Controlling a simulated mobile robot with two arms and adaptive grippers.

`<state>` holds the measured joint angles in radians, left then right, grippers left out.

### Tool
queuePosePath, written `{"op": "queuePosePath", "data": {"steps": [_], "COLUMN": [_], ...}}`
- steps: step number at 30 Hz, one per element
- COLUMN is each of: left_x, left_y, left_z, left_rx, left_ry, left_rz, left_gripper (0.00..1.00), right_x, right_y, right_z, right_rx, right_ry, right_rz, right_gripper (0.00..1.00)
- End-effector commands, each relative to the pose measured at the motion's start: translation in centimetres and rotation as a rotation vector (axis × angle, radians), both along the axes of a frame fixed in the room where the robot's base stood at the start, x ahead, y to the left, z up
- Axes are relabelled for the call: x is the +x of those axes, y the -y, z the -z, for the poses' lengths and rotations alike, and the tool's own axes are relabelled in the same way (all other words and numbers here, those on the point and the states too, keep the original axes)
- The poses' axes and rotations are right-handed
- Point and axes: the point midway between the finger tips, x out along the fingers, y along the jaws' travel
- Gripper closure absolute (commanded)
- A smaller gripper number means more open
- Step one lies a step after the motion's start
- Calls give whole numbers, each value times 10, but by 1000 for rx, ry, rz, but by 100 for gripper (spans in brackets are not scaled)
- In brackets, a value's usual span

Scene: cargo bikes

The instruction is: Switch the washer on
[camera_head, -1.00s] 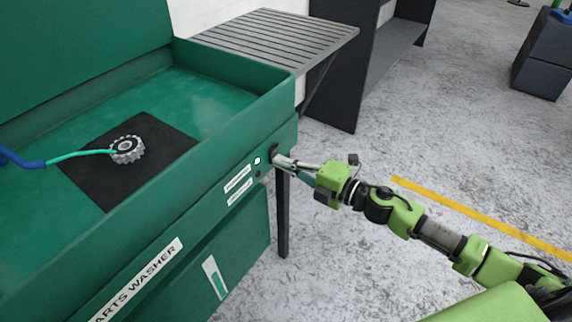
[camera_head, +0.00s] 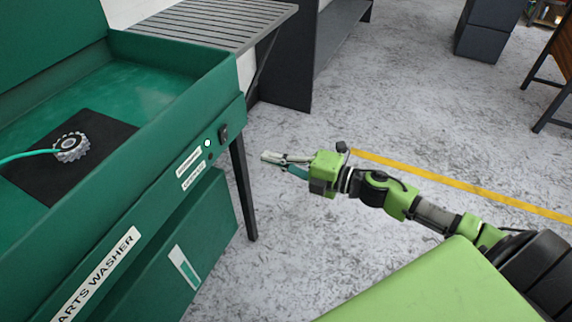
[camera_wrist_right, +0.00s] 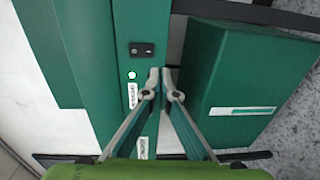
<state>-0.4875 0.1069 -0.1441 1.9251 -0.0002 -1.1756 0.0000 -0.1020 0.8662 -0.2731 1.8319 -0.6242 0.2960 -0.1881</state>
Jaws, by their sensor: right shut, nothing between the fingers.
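The green parts washer (camera_head: 128,190) fills the left of the head view, with its basin open. Its black switch (camera_head: 223,134) is on the front panel near the right end, and also shows in the right wrist view (camera_wrist_right: 142,49). A small round white light (camera_head: 207,143) sits beside it and looks bright; it also shows in the wrist view (camera_wrist_right: 131,75). My right gripper (camera_head: 266,157) is shut and empty, apart from the panel, to the right of the switch in the head view. Its fingertips (camera_wrist_right: 160,79) show below and right of the switch in the wrist view. My left gripper is out of view.
A toothed metal part (camera_head: 71,147) lies on a black mat (camera_head: 106,132) in the basin, by a teal hose (camera_head: 28,155). A slatted shelf (camera_head: 215,22) adjoins the washer's far end. The grey floor (camera_head: 330,250) right of the washer is mostly clear.

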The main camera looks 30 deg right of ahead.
Motion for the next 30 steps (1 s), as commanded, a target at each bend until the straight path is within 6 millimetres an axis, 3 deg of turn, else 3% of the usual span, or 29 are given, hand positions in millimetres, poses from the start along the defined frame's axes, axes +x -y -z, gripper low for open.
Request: {"op": "queuePosePath", "data": {"steps": [10,30], "left_x": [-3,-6], "left_y": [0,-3], "left_z": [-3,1], "left_rx": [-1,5], "left_ry": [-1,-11], "left_rz": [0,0], "left_gripper": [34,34], "right_x": [-26,-27], "right_y": [20,23], "right_z": [4,5], "right_rx": [0,7], "right_ry": [0,-3], "right_rz": [-1,10], "right_gripper": [100,100]}}
